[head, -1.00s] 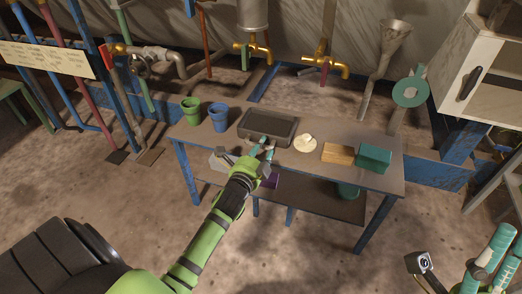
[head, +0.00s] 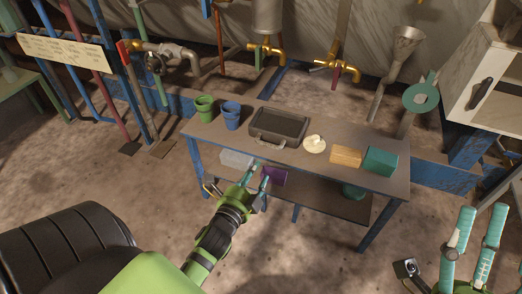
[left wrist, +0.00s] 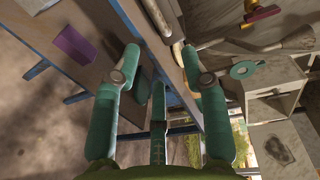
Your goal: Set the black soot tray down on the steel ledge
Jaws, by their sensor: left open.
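The black soot tray (head: 277,127) lies flat on the top of a table-like ledge (head: 325,158), between the blue cup and a pale round piece. Its handle faces the near edge. My left gripper (head: 258,176) is open and empty, in front of and below the near edge, apart from the tray. Its spread teal fingers also show in the left wrist view (left wrist: 158,60), with nothing between them.
On the top also stand a green cup (head: 204,108), the blue cup (head: 231,116), the pale round piece (head: 314,144), an orange-brown block (head: 346,156) and a teal box (head: 381,161). A purple item (head: 275,176) is on the lower shelf. Brass taps (head: 338,69) are behind.

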